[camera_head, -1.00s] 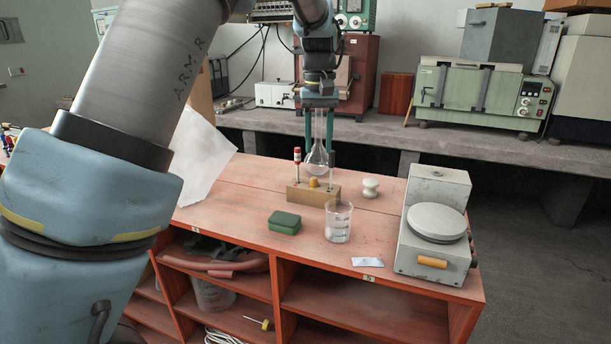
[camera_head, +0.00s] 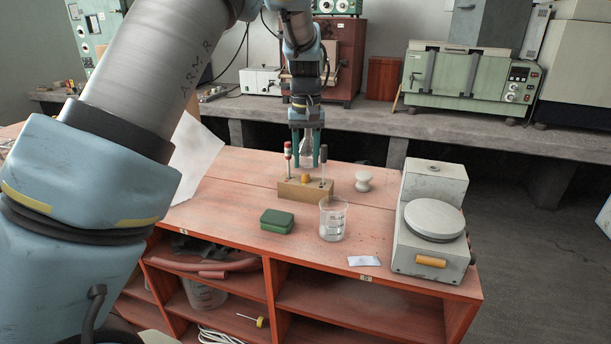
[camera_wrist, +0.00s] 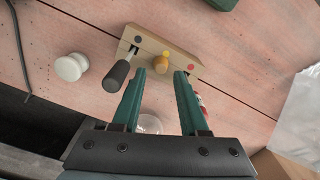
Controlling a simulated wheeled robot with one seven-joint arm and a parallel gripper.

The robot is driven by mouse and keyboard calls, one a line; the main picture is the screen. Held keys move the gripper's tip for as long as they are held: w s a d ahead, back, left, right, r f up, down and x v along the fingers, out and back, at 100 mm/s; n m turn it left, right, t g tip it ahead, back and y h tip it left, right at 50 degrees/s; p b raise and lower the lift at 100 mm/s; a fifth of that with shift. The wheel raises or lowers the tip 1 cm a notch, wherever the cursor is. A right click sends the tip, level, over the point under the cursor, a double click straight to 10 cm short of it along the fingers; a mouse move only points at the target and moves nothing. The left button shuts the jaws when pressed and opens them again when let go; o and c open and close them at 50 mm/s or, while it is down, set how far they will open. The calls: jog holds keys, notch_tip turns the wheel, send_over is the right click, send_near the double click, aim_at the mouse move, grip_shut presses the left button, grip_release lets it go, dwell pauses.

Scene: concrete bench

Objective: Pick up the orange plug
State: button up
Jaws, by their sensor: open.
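The orange plug (camera_head: 305,178) is a small rounded knob at the middle of a tan wooden block (camera_head: 291,190) on the red bench. In the wrist view the orange plug (camera_wrist: 161,63) sits just beyond the fingertips, roughly centred between them. A dark-handled tool (camera_wrist: 117,74) stands in the block on one side, and a red-and-white one (camera_head: 288,156) on the other. My gripper (camera_head: 309,162) points down behind the block in the head view, its teal fingers apart and empty. The gripper also shows in the wrist view (camera_wrist: 160,75).
A glass flask (camera_head: 307,150) stands close behind, partly hidden by my gripper. Near the block are a white knob-shaped piece (camera_head: 363,182), a beaker (camera_head: 333,220) and a green box (camera_head: 277,221). A hotplate device (camera_head: 435,220) fills the right end. The front-left bench top is clear.

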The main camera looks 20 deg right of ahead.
aim_at(306, 173)
jog(key=shift+w+f+p, duration=0.1)
jog(key=shift+f+p, duration=0.3)
jog(key=shift+f, duration=1.4)
grip_shut()
